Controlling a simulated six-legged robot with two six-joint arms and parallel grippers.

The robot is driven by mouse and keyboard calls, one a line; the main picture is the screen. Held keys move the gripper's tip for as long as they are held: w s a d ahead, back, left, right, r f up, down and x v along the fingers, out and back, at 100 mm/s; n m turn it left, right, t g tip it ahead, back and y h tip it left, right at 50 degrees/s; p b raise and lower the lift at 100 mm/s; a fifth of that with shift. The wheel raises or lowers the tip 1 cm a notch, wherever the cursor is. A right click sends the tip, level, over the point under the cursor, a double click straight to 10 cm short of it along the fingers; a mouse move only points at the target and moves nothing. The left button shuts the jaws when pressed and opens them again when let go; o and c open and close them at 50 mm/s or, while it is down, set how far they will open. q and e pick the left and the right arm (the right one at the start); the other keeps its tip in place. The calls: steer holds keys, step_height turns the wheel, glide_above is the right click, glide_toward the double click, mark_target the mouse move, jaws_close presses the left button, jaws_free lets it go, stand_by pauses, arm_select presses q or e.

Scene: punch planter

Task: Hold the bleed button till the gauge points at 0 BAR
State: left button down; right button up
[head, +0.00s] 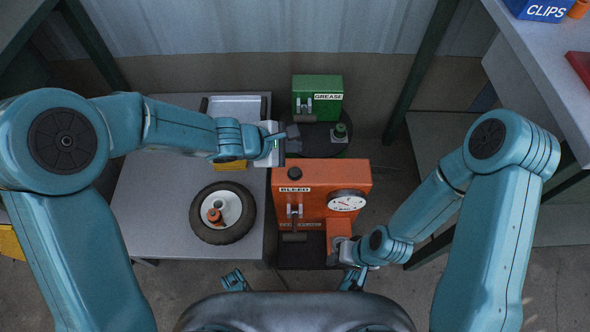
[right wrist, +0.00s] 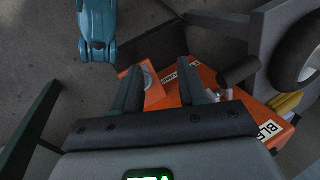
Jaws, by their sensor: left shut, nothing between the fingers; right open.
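The orange machine (head: 316,184) with a BLEED label stands in the middle of the head view. A black round button (head: 295,173) sits on its top, just behind the label. The white round gauge (head: 347,200) is on its front at the right; its needle is too small to read surely. My left gripper (head: 291,139) is shut and empty, behind and above the button, apart from it. My right gripper (head: 338,250) is open by the machine's lower right orange block. In the right wrist view, its fingers (right wrist: 158,76) point at the orange machine (right wrist: 205,80).
A green GREASE machine (head: 318,92) stands behind on a dark round stand. The grey table (head: 150,215) at left holds a wheel (head: 246,218), a tray (head: 236,100) and a yellow item. A bench at right holds a blue CLIPS box (head: 540,9). A black-handled lever (head: 295,237) hangs on the orange machine's front.

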mark_target(292, 174)
arm_select(q)
steer(key=shift+s, duration=0.1)
arm_select(e)
steer(key=shift+s, duration=0.1)
arm_select(q)
step_height(292, 174, down, 8)
steer(key=b, duration=0.7)
steer(key=shift+f+b, duration=0.25)
steer(key=shift+b, duration=0.05)
steer(key=shift+f, duration=0.15)
arm_select(e)
step_height(292, 174, down, 7)
steer(key=w+d+t, duration=0.1)
steer(key=w, duration=0.1)
steer(key=shift+d+f+m, duration=0.15)
steer(key=shift+f+m, duration=0.05)
steer(key=shift+m, duration=0.1)
steer(key=shift+w, duration=0.1)
arm_select(q)
steer(key=shift+b, duration=0.3)
arm_select(e)
steer(key=shift+f, duration=0.1)
arm_select(q)
steer(key=shift+f+b, duration=0.4)
steer(key=shift+b, duration=0.05)
arm_select(e)
steer(key=shift+f, duration=0.45)
